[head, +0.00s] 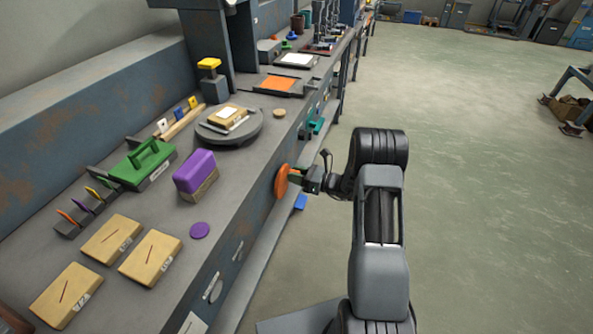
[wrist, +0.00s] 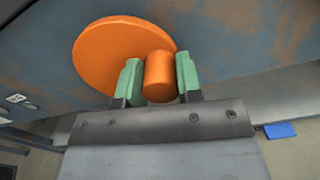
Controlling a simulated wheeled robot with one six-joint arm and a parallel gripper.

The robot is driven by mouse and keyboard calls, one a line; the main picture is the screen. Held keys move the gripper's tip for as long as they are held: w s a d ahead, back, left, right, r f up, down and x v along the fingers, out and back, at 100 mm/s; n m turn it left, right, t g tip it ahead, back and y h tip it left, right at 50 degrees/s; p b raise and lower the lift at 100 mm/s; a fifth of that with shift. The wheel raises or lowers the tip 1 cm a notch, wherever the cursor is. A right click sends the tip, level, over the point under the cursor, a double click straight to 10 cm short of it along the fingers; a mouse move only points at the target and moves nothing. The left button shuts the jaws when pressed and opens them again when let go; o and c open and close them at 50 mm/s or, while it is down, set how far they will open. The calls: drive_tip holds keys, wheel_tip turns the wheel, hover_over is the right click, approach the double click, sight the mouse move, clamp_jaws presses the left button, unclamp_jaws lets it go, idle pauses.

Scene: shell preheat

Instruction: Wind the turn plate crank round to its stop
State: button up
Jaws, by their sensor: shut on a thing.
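The turn plate crank is an orange disc (head: 282,181) on the front face of the bench. In the wrist view the disc (wrist: 110,50) has an orange cylindrical knob (wrist: 159,77) standing out from it, at the disc's lower right. My gripper (wrist: 158,82) has its two green fingers on either side of this knob and is shut on it. In the head view my gripper (head: 299,176) reaches the crank from the right. The round grey turn plate (head: 240,134) lies on the bench top above the crank, with a tan block (head: 229,116) on it.
A purple block (head: 195,172), a green-handled box (head: 143,163) and several tan blocks stand on the bench left of the crank. A blue item (head: 300,202) is below the crank. The floor (head: 470,170) to the right is open.

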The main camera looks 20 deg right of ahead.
drive_tip(key=shift+f+m, duration=0.25)
drive_tip(key=shift+m, duration=0.25)
drive_tip(key=shift+f, duration=0.1)
drive_tip(key=o, duration=0.9)
drive_tip(key=shift+o, duration=0.2)
drive_tip(key=p+v, duration=0.1)
drive_tip(key=v, duration=1.3)
drive_tip(key=shift+p, duration=0.3)
